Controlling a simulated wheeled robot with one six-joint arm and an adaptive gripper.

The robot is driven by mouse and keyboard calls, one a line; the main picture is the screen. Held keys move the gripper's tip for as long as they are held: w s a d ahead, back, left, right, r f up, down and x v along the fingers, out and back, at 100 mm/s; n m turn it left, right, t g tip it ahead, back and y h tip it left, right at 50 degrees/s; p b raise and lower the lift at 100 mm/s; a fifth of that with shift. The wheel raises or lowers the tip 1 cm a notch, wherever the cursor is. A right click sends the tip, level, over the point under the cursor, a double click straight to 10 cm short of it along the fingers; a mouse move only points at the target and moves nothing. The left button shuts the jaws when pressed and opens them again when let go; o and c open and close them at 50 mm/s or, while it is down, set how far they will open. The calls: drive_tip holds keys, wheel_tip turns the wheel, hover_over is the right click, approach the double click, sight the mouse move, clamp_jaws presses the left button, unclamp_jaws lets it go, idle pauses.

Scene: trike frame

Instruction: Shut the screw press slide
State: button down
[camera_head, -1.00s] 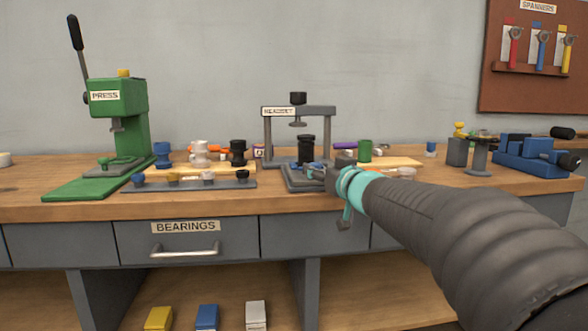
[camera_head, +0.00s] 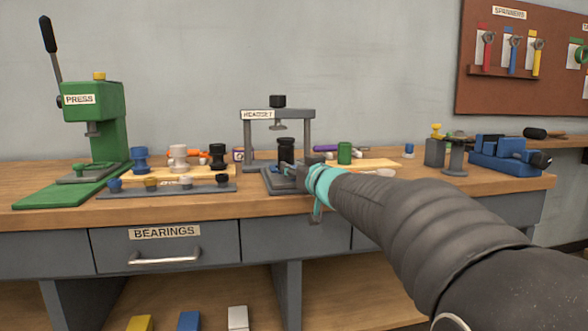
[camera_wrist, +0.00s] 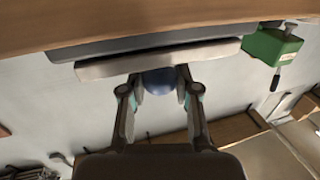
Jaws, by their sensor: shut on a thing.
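The screw press labelled HEADSET (camera_head: 311,135) is a grey frame with a black-topped screw, standing on the wooden bench. Its low grey slide (camera_head: 276,184) is at the foot of the frame, and a black stepped cylinder (camera_head: 286,152) stands there under the screw. My gripper (camera_head: 296,174) is at the front right of the slide. In the wrist view my gripper (camera_wrist: 161,88) is shut on a round blue knob (camera_wrist: 160,80) at the edge of the pale slide plate (camera_wrist: 105,67). How far the slide stands out is hard to tell.
A green press (camera_head: 95,117) stands at the left. A knob rail (camera_head: 165,189) lies near the bench front, left of the slide. A green cylinder (camera_head: 344,153) stands behind my arm. A blue vise (camera_head: 500,153) is at the right. A BEARINGS drawer (camera_head: 165,248) is below.

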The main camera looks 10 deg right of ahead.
drive_tip(key=shift+w+r+p, duration=0.15)
drive_tip(key=shift+w+p, duration=0.85)
drive_tip(key=shift+w, duration=1)
drive_tip(key=c, duration=0.8)
unclamp_jaws()
drive_tip(key=shift+s, duration=0.15)
drive_tip(key=v, duration=1.2)
